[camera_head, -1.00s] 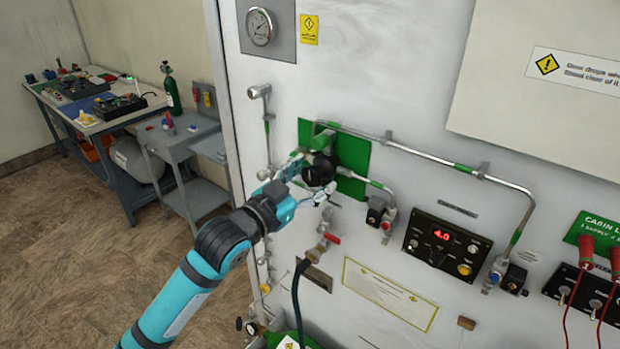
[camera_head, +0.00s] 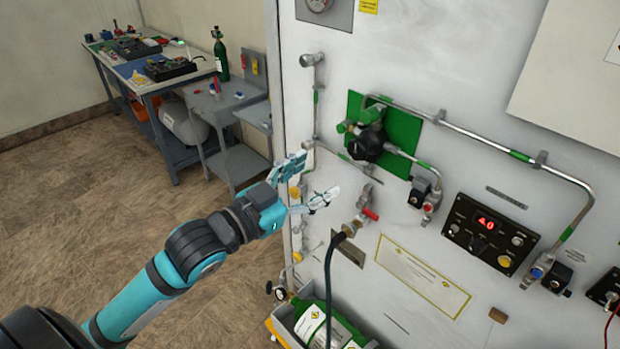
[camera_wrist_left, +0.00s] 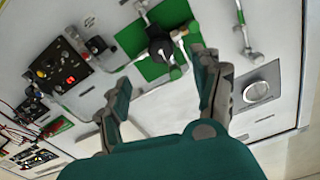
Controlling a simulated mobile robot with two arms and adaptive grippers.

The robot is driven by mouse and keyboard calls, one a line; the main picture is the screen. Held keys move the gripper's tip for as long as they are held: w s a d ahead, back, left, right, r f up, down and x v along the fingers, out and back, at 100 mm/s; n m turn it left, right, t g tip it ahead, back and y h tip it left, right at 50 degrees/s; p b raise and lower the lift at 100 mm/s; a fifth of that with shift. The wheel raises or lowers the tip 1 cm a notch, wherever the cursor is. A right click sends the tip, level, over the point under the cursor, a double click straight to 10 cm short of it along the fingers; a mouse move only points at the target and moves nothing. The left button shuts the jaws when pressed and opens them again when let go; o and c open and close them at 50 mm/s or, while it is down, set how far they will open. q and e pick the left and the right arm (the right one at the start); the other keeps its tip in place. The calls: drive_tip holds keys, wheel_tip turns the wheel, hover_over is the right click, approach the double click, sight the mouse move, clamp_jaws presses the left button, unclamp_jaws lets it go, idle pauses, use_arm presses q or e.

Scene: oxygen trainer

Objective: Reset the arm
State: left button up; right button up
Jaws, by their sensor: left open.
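My left gripper (camera_head: 312,180) is open and empty in the head view, its two fingers spread. It is left of and below the black knob (camera_head: 367,145) on the green plate (camera_head: 403,162), apart from it in the picture. In the left wrist view my open fingers (camera_wrist_left: 160,85) frame a bare part of the panel. The black knob (camera_wrist_left: 160,48) shows beyond the fingertips there, with nothing held between them. My right gripper is not in view.
The white panel carries metal pipes (camera_head: 485,140), a red-handled valve (camera_head: 366,207) with a black hose, and a control box with a red display (camera_head: 488,232). A green cylinder (camera_head: 318,327) stands low. A workbench (camera_head: 150,75) stands at the back left, with open floor before it.

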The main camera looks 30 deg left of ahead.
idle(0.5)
